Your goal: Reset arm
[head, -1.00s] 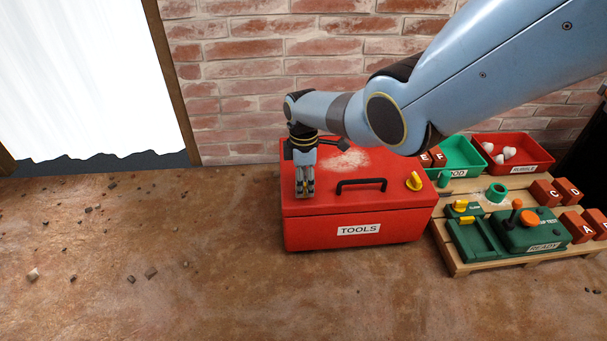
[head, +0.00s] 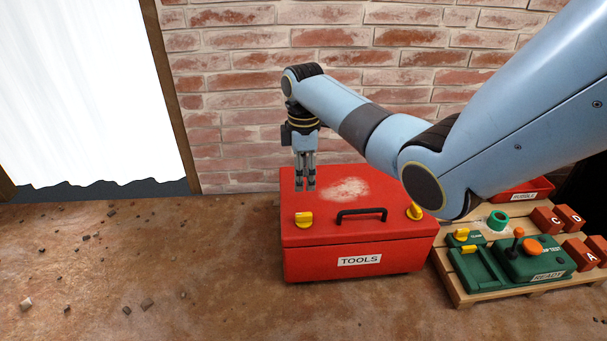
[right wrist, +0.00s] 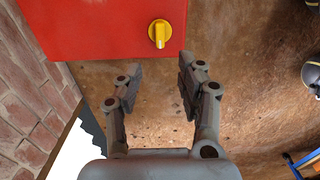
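My right gripper (head: 305,186) hangs pointing down over the back left part of the red toolbox (head: 312,263), which is marked TOOLS. It is behind the left yellow latch (head: 304,220) in the head view and apart from it. In the right wrist view the gripper's fingers (right wrist: 158,72) stand apart with nothing between them. The latch (right wrist: 160,32) shows there beyond the fingertips. The right yellow latch (head: 414,211) and black handle (head: 361,213) are on the toolbox, whose lid is down. My left gripper is out of view.
A wooden pallet (head: 466,297) right of the toolbox bears a green READY device (head: 528,261), a green ring and red lettered blocks (head: 590,254). A red tray (head: 528,190) is partly hidden by my arm. A brick wall (head: 235,80) stands behind. The floor at left has scattered rubble (head: 147,304).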

